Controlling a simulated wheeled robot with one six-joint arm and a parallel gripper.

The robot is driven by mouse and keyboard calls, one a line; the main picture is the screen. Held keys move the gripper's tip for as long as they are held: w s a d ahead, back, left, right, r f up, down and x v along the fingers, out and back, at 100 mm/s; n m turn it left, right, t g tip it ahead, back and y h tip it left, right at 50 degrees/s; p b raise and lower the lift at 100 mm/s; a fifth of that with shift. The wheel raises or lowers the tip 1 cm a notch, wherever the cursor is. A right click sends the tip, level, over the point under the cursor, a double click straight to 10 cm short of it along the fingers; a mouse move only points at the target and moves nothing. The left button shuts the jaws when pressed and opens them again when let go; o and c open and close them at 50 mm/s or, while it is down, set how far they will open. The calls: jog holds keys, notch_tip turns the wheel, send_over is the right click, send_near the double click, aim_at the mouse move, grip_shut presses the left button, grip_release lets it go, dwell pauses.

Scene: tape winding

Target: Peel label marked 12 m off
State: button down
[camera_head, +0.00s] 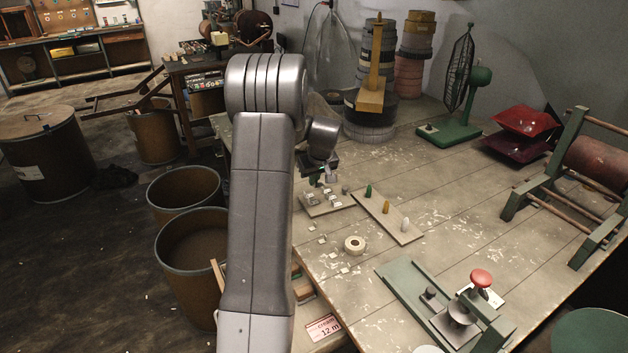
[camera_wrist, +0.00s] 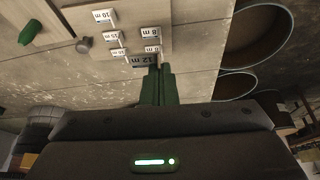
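The label marked 12 m (camera_wrist: 143,60) shows at the tips of the green fingers in the wrist view. It looks larger and darker than the other labels, so it seems nearer the camera than the board. My gripper (camera_wrist: 159,68) has its fingers close together, and they appear shut on the label's right end. In the head view my gripper (camera_head: 317,180) is low over the label board (camera_head: 318,211), its fingers partly hidden by the wrist. Other labels lie on the board, marked 10 m (camera_wrist: 105,17), 8 m (camera_wrist: 151,33) and 15 m (camera_wrist: 112,37).
A board with green, yellow and white pegs (camera_head: 385,217) lies right of the labels. A tape roll (camera_head: 354,245) and a green winding device with a red knob (camera_head: 480,279) are nearer. A card (camera_head: 324,327) reads cream 12 m. Brown drums (camera_head: 186,193) stand left of the table.

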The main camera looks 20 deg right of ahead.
jog(key=shift+r, duration=0.15)
jog(key=shift+r+p, duration=0.8)
jog(key=shift+r, duration=0.7)
jog(key=shift+s, duration=0.1)
